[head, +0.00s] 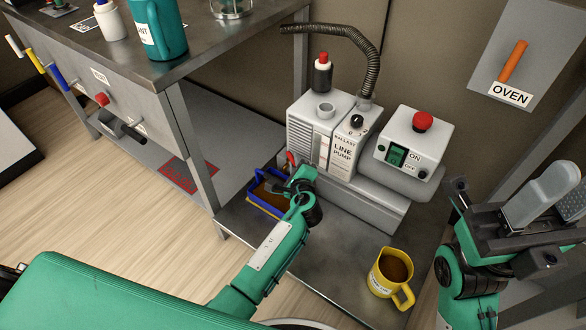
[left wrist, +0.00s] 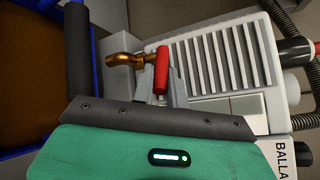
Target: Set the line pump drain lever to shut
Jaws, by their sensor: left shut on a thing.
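The grey line pump (head: 330,140) stands on the low metal shelf. Its drain lever has a red handle (head: 291,158) on the pump's left side, low down. In the left wrist view the red handle (left wrist: 162,68) stands crosswise to the brass drain tap (left wrist: 124,58), whose spout points left over a blue-rimmed tray. My left gripper (head: 292,182) is at the lever, and its grey fingertips (left wrist: 160,92) are shut on the handle's lower part. Fingers partly hide the lever in the head view.
The blue tray (head: 264,208) of brown liquid sits under the tap. A yellow mug (head: 392,277) stands near the shelf's front. A box with a red button (head: 414,140) is right of the pump. A bench leg (head: 197,150) rises left of the tray. A black hose (head: 366,50) arches above.

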